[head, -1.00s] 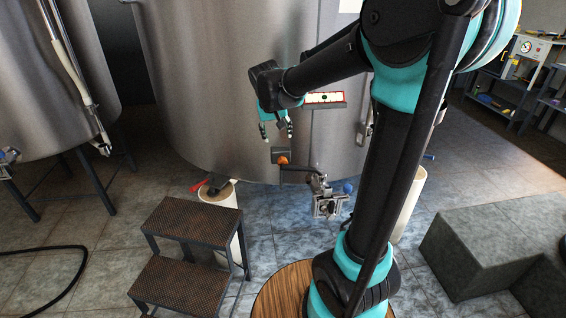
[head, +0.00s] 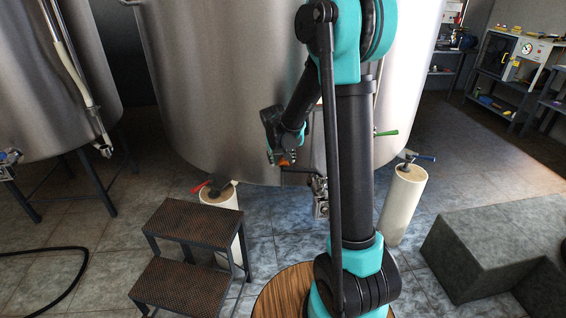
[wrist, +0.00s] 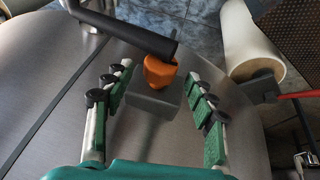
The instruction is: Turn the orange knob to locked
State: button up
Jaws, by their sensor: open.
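The orange knob (wrist: 160,72) sits on a grey block (wrist: 152,98) on the side of the steel tank (wrist: 60,120). In the wrist view the knob lies just beyond and between the two fingertips. My gripper (wrist: 158,85) is open, with one finger on each side of the grey block and nothing held. In the head view my gripper (head: 282,160) is right at the knob (head: 284,163), which is mostly hidden by the fingers. Contact with the knob cannot be told.
A black bar (wrist: 125,28) crosses close to the knob. A white post (wrist: 248,40) with a red handle (wrist: 298,96) stands nearby. A step stool (head: 190,230) is on the floor at left; a grey block step (head: 500,245) is at right.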

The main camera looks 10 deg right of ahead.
jog(key=shift+x, duration=1)
jog(key=shift+c, duration=0.5)
jog(key=c, duration=1.1)
jog(key=shift+o, duration=0.2)
jog(key=shift+d+m+y, duration=0.3)
jog(key=shift+y, duration=1.8)
jog(key=o, duration=1.2)
jog(key=shift+c, duration=0.2)
